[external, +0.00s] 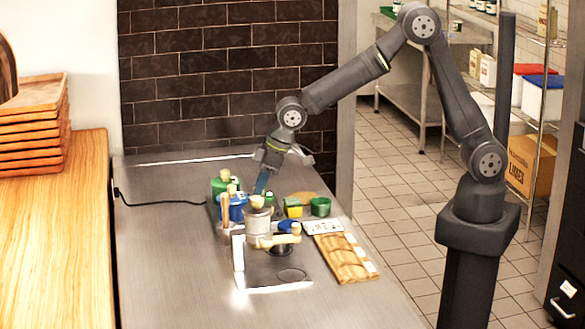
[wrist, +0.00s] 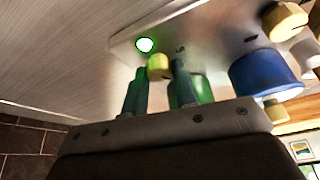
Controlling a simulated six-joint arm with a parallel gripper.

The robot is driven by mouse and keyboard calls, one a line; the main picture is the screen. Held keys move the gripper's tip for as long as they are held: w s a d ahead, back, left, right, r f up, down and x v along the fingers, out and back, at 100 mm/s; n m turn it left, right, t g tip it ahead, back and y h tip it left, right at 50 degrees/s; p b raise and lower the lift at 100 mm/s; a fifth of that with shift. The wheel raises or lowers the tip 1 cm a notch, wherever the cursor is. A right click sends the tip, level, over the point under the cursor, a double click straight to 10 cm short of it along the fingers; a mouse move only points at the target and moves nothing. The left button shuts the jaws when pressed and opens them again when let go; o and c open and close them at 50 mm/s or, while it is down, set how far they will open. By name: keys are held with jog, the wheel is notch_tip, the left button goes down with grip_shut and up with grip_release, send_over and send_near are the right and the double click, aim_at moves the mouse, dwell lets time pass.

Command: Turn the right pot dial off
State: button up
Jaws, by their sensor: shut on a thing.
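My gripper (external: 261,190) reaches down among the pots on the steel counter, its blue-green fingers close together. In the wrist view, my gripper (wrist: 158,76) has its two fingertips on either side of a small yellow knob (wrist: 159,66), which looks like a dial, and is shut on it. A round light (wrist: 145,45) glows green beside the knob on a pale panel (wrist: 205,38). In the external view, the held knob is hidden behind the pots and fingers. A green pot (external: 219,190) and a blue pot (external: 237,212) stand left of my fingers.
A steel pot (external: 258,223) stands close in front of my fingers. The counter's left side (external: 165,250) is mostly clear, with a black cable (external: 160,203).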

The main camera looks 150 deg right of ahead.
jog(key=n+y, duration=0.1)
jog(key=n, duration=0.2)
jog(key=n+t, duration=0.1)
jog(key=n, duration=0.1)
jog(key=shift+s+d+n+t+y, duration=0.15)
jog(key=shift+n+t+y, duration=0.15)
jog(key=shift+n+y, duration=0.1)
jog(key=n+y, duration=0.2)
jog(key=n, duration=0.3)
jog(key=shift+d, duration=0.1)
jog(key=shift+n, duration=0.4)
jog(key=o, duration=1)
jog(key=v, duration=1.7)
jog(key=shift+s+d, duration=0.15)
jog(key=shift+s, duration=0.35)
